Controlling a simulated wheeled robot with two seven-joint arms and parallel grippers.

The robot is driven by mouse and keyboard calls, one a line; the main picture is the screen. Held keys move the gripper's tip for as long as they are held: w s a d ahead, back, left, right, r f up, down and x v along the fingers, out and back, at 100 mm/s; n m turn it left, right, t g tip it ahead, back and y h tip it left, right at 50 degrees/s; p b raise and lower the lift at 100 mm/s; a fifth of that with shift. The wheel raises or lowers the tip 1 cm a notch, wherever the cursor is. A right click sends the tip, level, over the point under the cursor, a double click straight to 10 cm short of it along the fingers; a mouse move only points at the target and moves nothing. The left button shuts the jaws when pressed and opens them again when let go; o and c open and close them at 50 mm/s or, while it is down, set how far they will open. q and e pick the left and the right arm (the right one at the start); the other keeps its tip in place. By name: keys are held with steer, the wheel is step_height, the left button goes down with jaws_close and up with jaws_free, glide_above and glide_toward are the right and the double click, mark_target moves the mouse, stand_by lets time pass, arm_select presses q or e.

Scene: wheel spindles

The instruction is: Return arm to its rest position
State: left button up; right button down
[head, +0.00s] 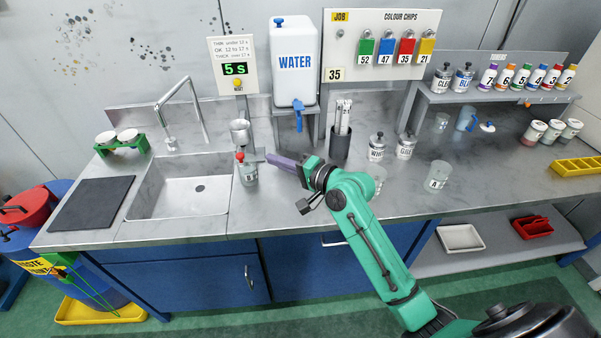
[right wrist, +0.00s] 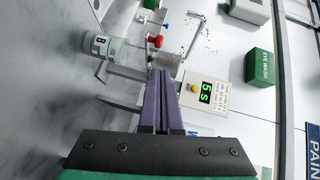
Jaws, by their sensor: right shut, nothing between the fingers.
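My right arm (head: 365,235) is green and reaches in from the lower right over the counter. My right gripper (head: 270,158) is shut and empty. Its purple fingers point left, toward a clear cup (head: 249,175) labelled B, with a gap between in the head view. In the right wrist view the closed fingers (right wrist: 158,75) show side by side, with the labelled cup (right wrist: 100,45) beyond them at upper left. My left gripper is not in view.
Behind the gripper stand a metal cup (head: 240,132), a timer sign (head: 234,68) reading 5 s, and a water tank (head: 293,62). Lidded jars (head: 376,147) stand to the right, near a pen holder (head: 340,143). A sink (head: 180,186) lies left. The front counter is mostly clear.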

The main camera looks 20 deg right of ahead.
steer(key=s+d+f+n+g+h+b, duration=0.1)
steer(key=s+d+f+n+g+h, duration=0.25)
steer(key=s+f, duration=0.45)
steer(key=s+d+f+n+g+h, duration=0.25)
steer(key=s+f+n, duration=0.2)
steer(key=s, duration=0.55)
steer(key=s+d+f+n+g+h+b, duration=0.1)
steer(key=s+d+f+n+g+h, duration=0.25)
steer(key=s+f, duration=0.45)
steer(key=s+f+g, duration=0.1)
steer(key=s+f, duration=0.1)
steer(key=f, duration=1)
steer(key=s+f+g, duration=0.1)
steer(key=s+f, duration=0.1)
steer(key=f, duration=1)
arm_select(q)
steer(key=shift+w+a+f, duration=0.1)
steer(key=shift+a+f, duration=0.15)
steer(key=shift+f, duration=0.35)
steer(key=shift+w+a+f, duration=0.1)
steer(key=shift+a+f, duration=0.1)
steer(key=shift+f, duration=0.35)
arm_select(e)
steer(key=s+d+f+g, duration=0.1)
steer(key=s+d+f, duration=0.1)
steer(key=s+f, duration=1)
steer(key=s, duration=0.3)
steer(key=shift+s+d+f, duration=0.2)
steer(key=shift+s+f, duration=0.15)
steer(key=shift+f, duration=0.05)
